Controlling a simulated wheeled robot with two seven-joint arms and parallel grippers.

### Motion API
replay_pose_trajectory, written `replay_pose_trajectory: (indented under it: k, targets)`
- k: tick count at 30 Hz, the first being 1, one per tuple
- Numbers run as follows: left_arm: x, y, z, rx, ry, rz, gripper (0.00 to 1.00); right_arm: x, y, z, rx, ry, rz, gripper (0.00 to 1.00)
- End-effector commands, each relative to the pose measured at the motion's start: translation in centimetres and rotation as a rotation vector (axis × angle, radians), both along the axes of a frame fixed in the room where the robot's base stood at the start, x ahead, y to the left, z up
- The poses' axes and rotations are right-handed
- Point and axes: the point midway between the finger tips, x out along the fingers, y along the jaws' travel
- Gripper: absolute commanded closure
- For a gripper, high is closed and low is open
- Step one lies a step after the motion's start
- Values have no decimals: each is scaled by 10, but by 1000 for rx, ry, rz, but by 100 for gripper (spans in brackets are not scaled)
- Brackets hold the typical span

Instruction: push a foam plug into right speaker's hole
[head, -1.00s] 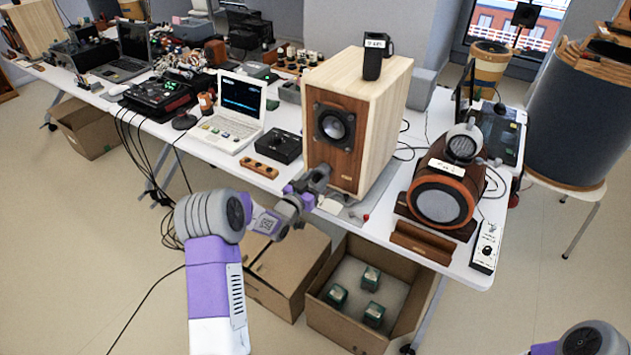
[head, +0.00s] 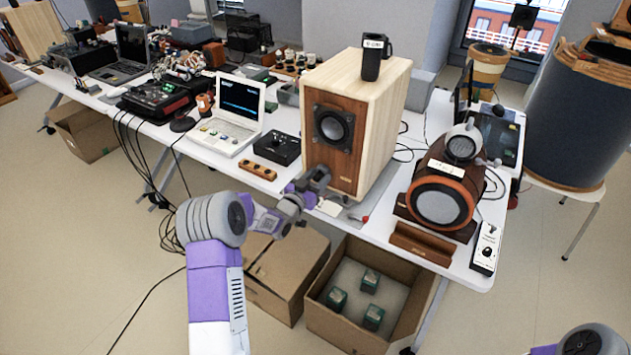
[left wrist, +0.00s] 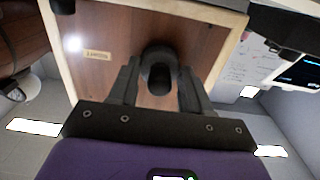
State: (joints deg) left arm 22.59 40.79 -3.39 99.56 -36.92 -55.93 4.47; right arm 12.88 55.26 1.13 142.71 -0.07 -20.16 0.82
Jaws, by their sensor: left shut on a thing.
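The right speaker (head: 388,125) is a pale wooden box with a brown front and a round driver, standing on the table. My left gripper (head: 316,180) is at the lower left of its front. In the left wrist view the brown front panel (left wrist: 110,28) fills the upper middle, with a small label on it. There my left gripper (left wrist: 157,84) is shut on a dark rounded foam plug (left wrist: 157,78), which lies against or close in front of a dark round hole (left wrist: 158,49). I cannot tell how deep the plug sits. My right gripper is out of view.
A black mug (head: 373,60) stands on top of the speaker. A black box (head: 277,148), a laptop (head: 232,118) and a round orange-rimmed device (head: 441,200) stand beside it.

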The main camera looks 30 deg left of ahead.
Motion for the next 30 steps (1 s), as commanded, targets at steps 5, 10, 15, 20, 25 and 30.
replay_pose_trajectory:
  k: [5,10,15,20,25,30]
  targets:
    - [5,-1,-1,0,1,0,89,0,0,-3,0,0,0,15]
    - [7,-1,0,0,1,0,89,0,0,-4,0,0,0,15]
    - [7,-1,0,-1,1,0,89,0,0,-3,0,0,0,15]
    - [7,-1,0,-1,1,0,31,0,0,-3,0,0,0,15]
    - [7,-1,0,-1,1,0,22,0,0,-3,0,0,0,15]
    - [6,-1,0,-1,1,0,22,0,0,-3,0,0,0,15]
